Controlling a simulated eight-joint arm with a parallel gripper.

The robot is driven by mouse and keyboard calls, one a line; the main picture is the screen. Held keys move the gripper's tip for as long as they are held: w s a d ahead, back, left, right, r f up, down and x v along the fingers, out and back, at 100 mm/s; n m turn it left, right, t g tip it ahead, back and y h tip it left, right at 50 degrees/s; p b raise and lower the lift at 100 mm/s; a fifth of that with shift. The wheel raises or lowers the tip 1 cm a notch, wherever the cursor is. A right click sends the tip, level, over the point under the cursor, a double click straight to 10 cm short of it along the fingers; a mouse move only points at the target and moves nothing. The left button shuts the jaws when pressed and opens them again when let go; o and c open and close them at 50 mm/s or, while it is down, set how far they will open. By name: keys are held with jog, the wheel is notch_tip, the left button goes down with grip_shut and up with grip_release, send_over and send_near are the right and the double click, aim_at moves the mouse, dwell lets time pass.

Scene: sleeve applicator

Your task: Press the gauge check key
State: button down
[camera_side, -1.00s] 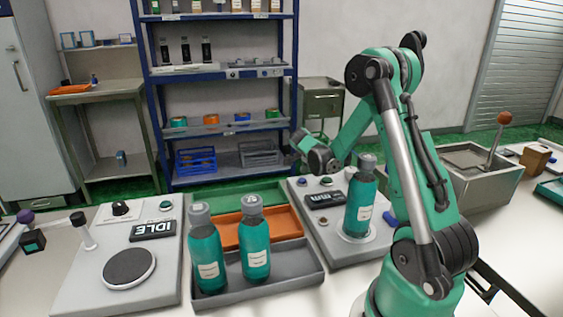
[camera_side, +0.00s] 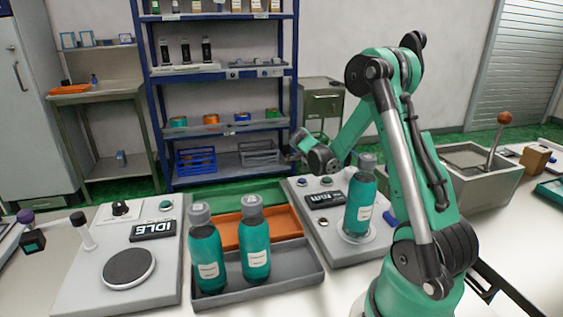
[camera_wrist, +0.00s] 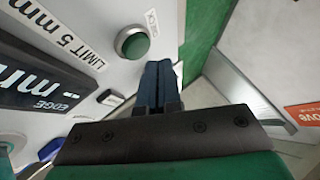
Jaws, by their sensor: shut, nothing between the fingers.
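The gauge (camera_side: 345,247) is a grey housing with a dark "mm" display (camera_side: 325,199) and a teal bottle (camera_side: 359,205) standing on its round seat. In the wrist view a round green key (camera_wrist: 134,43) in a metal collar sits on the pale panel, beside a small label partly legible as "CHECK" (camera_wrist: 151,20). My gripper (camera_wrist: 158,68) is shut and empty, its dark fingertips just beside and below the green key in that picture; contact is not visible. In the side view my wrist (camera_side: 318,158) hangs over the gauge's back edge, and the fingers are hard to make out.
A grey tray (camera_side: 290,284) with two teal bottles and an orange tray (camera_side: 277,226) lie left of the gauge. A metal basin with a lever (camera_side: 497,143) is at the right.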

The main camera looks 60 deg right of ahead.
aim_at(325, 179)
jog(key=shift+f, duration=0.4)
jog(key=shift+f, duration=0.4)
dwell(0.6)
jog(key=shift+r, duration=0.85)
jog(key=shift+r, duration=2.5)
